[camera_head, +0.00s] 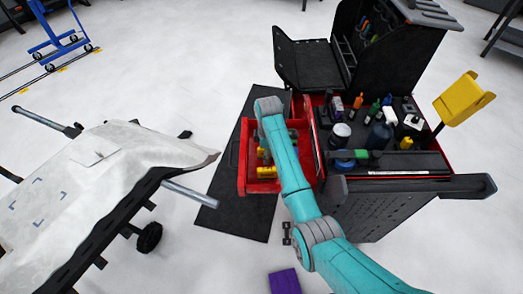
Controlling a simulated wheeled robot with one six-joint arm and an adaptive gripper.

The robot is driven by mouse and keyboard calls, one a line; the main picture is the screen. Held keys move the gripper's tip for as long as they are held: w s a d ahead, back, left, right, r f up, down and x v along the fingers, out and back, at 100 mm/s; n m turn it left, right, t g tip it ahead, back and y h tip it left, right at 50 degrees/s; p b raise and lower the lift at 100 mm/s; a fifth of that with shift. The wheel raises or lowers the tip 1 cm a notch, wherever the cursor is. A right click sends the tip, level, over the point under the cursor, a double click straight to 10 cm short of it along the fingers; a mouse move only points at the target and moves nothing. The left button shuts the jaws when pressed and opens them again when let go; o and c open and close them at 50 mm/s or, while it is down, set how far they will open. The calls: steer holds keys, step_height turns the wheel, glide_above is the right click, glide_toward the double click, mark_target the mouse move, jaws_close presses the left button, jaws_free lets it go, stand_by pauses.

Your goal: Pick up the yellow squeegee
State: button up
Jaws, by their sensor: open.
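A yellow object (267,172), which looks like the yellow squeegee, lies in the front part of the open red drawer (243,176). A smaller yellow patch (261,153) shows just behind it, partly covered by dark shapes. My teal arm reaches over the drawer, and its grey wrist is above the drawer's far end. My gripper (263,143) points down at the drawer under the wrist. It is open, but its fingers are small and mostly hidden by the arm, and I see nothing held in it. I cannot tell whether it touches anything in the drawer.
The red and black tool cart (385,205) stands right of the drawer, with several bottles and tools on top. A yellow bin (463,99) sticks out at its right. A white-covered panel (85,175) on a stand is at the left. A purple box (284,281) is on the floor.

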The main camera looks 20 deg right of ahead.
jaws_close()
stand_by(0.3)
